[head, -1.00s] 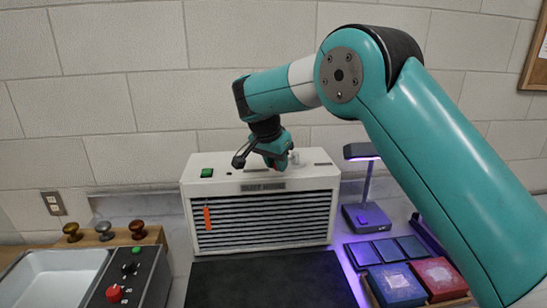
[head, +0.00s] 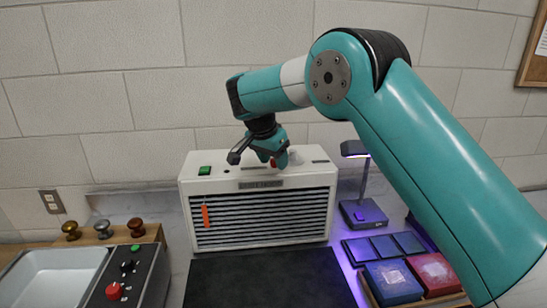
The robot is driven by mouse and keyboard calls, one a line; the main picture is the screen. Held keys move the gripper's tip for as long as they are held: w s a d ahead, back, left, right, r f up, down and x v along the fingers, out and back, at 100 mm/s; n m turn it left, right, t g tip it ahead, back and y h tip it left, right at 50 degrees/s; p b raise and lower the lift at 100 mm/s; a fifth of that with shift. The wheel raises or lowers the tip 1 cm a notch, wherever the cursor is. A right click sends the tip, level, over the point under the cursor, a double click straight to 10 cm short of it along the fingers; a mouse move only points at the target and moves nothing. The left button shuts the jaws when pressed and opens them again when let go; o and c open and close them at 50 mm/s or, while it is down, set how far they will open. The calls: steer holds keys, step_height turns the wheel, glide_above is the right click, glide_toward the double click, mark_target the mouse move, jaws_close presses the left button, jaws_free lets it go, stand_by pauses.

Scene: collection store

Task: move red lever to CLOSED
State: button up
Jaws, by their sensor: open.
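A white box with a dark slatted front (head: 262,218) stands against the wall, a label plate at the top of its front. My gripper (head: 258,160) is over the middle of the box's top, pointing down, its jaws apart. A small red piece (head: 273,163) shows at the right jaw, mostly hidden by it; it may be the red lever's end. I cannot tell whether the jaw touches it. The lever's base and any CLOSED marking cannot be made out. An orange-red strip (head: 205,216) hangs on the left of the slatted front.
A green button (head: 205,170) sits on the box's top left. A lamp (head: 362,211) stands at right, with dark panels and blue (head: 393,281) and red (head: 434,272) boxes before it. A control box with a red knob (head: 113,291) and a white tray (head: 50,277) are at left.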

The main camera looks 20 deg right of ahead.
steer(key=shift+r, duration=0.1)
steer(key=p+v, duration=0.6)
steer(key=v, duration=1.1)
steer(key=shift+p, duration=0.3)
steer(key=shift+d+r, duration=0.1)
steer(key=s+f+n+g+y+b, duration=0.1)
steer(key=s+f+n, duration=0.4)
steer(key=s, duration=0.7)
steer(key=s+f+n+y+b, duration=0.4)
steer(key=s+f+n+b, duration=0.1)
steer(key=s, duration=0.7)
steer(key=s+f+n+g+y+b, duration=0.1)
steer(key=s+f+n+y+b, duration=0.2)
steer(key=s, duration=1)
step_height(320, 180, down, 3)
steer(key=n+b, duration=0.2)
steer(key=n, duration=0.3)
steer(key=shift+d+g, duration=0.3)
steer(key=shift+d, duration=0.05)
